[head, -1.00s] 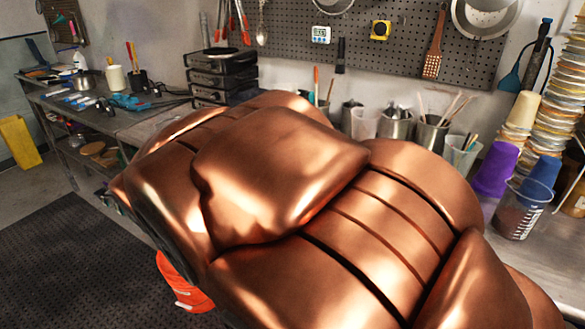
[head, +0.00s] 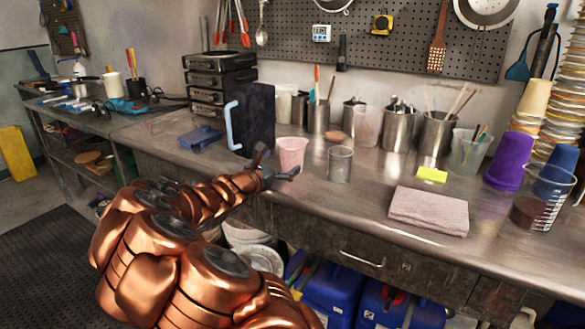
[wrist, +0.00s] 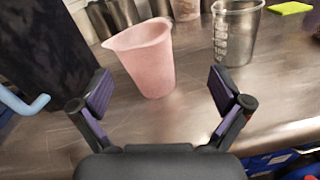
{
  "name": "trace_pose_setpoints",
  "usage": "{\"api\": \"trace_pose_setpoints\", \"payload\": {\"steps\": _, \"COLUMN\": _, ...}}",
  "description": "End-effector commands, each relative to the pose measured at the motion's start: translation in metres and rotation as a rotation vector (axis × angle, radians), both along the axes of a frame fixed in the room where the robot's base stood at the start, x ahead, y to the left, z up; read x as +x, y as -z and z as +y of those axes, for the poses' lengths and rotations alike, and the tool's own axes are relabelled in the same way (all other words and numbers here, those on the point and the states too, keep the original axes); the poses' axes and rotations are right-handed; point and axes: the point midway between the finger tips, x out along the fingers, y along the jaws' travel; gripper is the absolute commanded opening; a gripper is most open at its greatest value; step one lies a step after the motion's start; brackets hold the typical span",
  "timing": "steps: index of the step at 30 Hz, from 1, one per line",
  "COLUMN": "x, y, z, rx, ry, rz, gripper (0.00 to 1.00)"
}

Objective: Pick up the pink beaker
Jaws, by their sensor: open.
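The pink beaker (head: 292,156) stands upright on the metal workbench near its front edge. In the wrist view the pink beaker (wrist: 147,60) is ahead of my gripper (wrist: 163,92), between the lines of the two spread fingers and a little left of centre. My gripper (head: 275,166) is open and empty in the head view, just left of and in front of the beaker. A gap of bare bench shows between the fingers and the beaker in the wrist view, so they look apart.
A clear measuring beaker (head: 340,163) stands just right of the pink one. A dark box with a light blue handle (head: 253,118) stands close on the left. Steel cups (head: 319,116) line the back. A folded towel (head: 428,210) lies to the right. Bare bench (head: 372,172) lies between.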

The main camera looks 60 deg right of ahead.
Motion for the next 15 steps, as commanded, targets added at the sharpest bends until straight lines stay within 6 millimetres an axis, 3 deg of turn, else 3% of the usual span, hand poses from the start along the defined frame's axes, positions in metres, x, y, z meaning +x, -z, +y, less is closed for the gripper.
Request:
{"api": "trace_pose_setpoints", "payload": {"steps": 1, "x": 0.006, "y": 0.013, "z": -0.005, "rx": -0.002, "ry": -0.018, "rz": 0.043, "gripper": 1.00}}
{"api": "trace_pose_setpoints", "payload": {"steps": 4, "x": 0.015, "y": 0.022, "z": -0.009, "rx": -0.006, "ry": -0.045, "rz": 0.099, "gripper": 1.00}}
{"api": "trace_pose_setpoints", "payload": {"steps": 15, "x": 0.021, "y": 0.026, "z": -0.033, "rx": -0.004, "ry": -0.057, "rz": 0.119, "gripper": 1.00}}
